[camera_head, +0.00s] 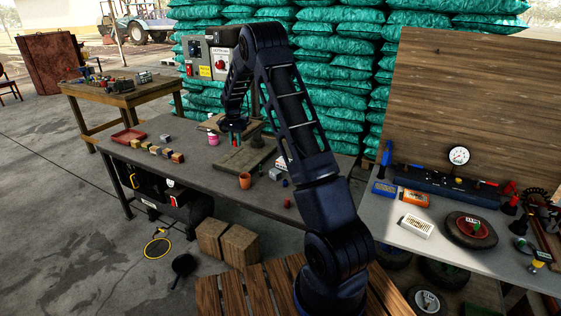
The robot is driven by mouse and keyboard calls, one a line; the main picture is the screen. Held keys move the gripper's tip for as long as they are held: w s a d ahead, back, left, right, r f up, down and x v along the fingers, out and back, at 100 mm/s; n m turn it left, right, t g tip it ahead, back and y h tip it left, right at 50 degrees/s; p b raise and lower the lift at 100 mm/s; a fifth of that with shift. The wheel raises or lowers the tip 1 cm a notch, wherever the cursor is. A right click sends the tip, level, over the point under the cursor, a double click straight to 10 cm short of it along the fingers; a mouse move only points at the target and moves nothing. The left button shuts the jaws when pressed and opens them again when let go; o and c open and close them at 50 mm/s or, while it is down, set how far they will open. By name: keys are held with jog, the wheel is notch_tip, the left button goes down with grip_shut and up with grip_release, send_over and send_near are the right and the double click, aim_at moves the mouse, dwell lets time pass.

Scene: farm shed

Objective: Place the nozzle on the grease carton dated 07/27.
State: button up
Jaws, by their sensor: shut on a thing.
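My arm reaches over the dark workbench (200,180), and my gripper (236,126) points down above its back part. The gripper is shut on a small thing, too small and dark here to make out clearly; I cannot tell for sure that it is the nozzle. A row of small cartons (155,150) stands at the bench's left part, left of my gripper and apart from it. They look grey, tan and brown. Their dates are too small to read, so I cannot tell which is dated 07/27.
A red tray (128,136) lies left of the cartons. A pink container (213,139) stands close left of my gripper. A terracotta pot (245,180) stands near the front edge. A grey board or plate (240,157) lies below the gripper. The bench's front left is clear.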

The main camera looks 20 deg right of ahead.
jog(key=s+d+r+n, duration=0.2)
jog(key=s+d+n, duration=0.15)
jog(key=d, duration=1.05)
jog(key=w+d+m, duration=0.8)
jog(key=w+d, duration=0.2)
jog(key=d, duration=0.4)
notch_tip(320, 180, down, 19)
jog(key=shift+s+a+r, duration=0.1)
jog(key=shift+f, duration=0.2)
jog(key=o, duration=1)
